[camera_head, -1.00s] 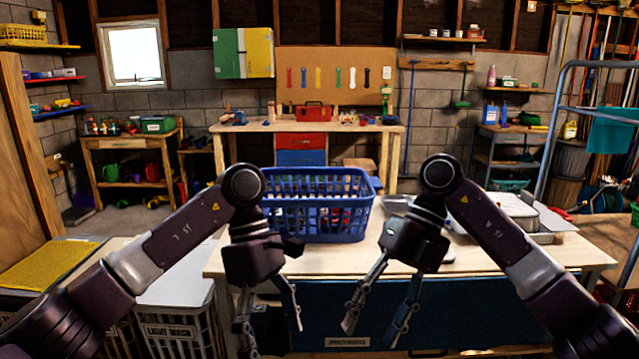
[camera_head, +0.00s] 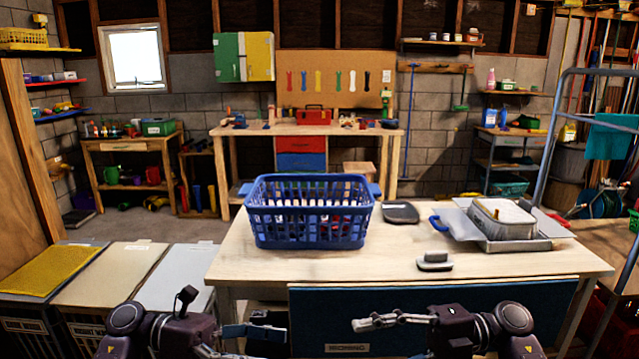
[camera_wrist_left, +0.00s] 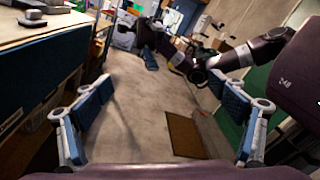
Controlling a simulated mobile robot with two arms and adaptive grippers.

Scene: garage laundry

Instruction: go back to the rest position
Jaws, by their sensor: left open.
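My left gripper (camera_head: 258,333) is low at the front of the workbench in the head view, pointing inward to the right. In the left wrist view its two blue-padded fingers (camera_wrist_left: 160,85) stand wide apart with nothing between them but floor. My right gripper (camera_head: 372,322) is low in front of the bench drawer, pointing inward to the left. Its fingers are seen edge-on, so I cannot tell their opening. No object shows in either gripper. Both grippers are apart from each other.
The wooden workbench (camera_head: 300,268) bears a blue basket (camera_head: 310,228), a dark flat object (camera_head: 400,212), a small grey block (camera_head: 434,262) and a metal tray (camera_head: 517,244) with a container. Lidded hampers (camera_head: 108,275) stand at left. A brown mat (camera_wrist_left: 190,133) lies on the floor.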

